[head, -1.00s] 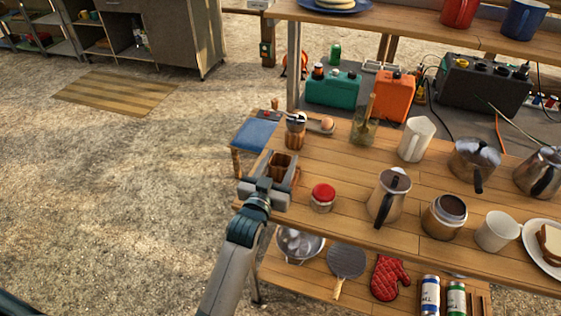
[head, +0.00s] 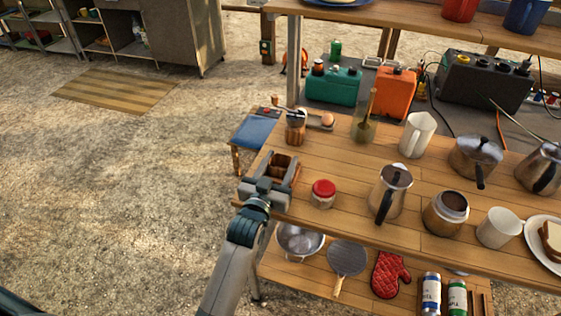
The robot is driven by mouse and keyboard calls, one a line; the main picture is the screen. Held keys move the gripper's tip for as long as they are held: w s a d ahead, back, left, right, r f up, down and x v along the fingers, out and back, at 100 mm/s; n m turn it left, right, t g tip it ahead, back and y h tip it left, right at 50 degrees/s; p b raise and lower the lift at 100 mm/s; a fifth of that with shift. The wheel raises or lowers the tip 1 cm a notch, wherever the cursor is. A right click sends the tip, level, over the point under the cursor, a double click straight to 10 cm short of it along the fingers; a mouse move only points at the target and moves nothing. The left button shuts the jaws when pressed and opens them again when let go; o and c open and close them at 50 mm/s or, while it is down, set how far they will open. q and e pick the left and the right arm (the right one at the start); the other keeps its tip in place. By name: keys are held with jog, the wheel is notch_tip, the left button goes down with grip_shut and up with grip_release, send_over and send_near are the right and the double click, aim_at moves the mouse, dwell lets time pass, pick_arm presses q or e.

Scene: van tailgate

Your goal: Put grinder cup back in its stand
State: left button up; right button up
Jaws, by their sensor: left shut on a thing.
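A small brown wooden cup (head: 281,165), which looks like the grinder cup, is at the left end of the wooden table. My left gripper (head: 277,167) reaches in from the front left and is shut on it, with the fingers hiding much of it. Just behind stands the wooden hand grinder (head: 295,130) with a metal top and a crank ending in a round knob. The cup is apart from the grinder. I cannot make out a separate stand for the cup. My right gripper is not in view.
A red-lidded jar (head: 323,194) stands just right of my left gripper. A moka pot (head: 391,190), a glass jar with a wooden handle (head: 364,129) and a white pitcher (head: 417,135) stand further right. The table's left edge lies close to the gripper.

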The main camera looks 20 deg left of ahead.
pick_arm(q)
jog(key=o, duration=1.1)
jog(key=shift+o, duration=0.2)
jog(key=shift+s, duration=0.2)
jog(key=s+b, duration=0.1)
jog(key=s, duration=0.8)
jog(key=shift+s+a+f, duration=0.1)
jog(key=shift+a, duration=0.05)
jog(key=s+b, duration=0.1)
jog(key=s, duration=0.6)
jog(key=shift+s+a, duration=0.15)
jog(key=shift+s, duration=0.25)
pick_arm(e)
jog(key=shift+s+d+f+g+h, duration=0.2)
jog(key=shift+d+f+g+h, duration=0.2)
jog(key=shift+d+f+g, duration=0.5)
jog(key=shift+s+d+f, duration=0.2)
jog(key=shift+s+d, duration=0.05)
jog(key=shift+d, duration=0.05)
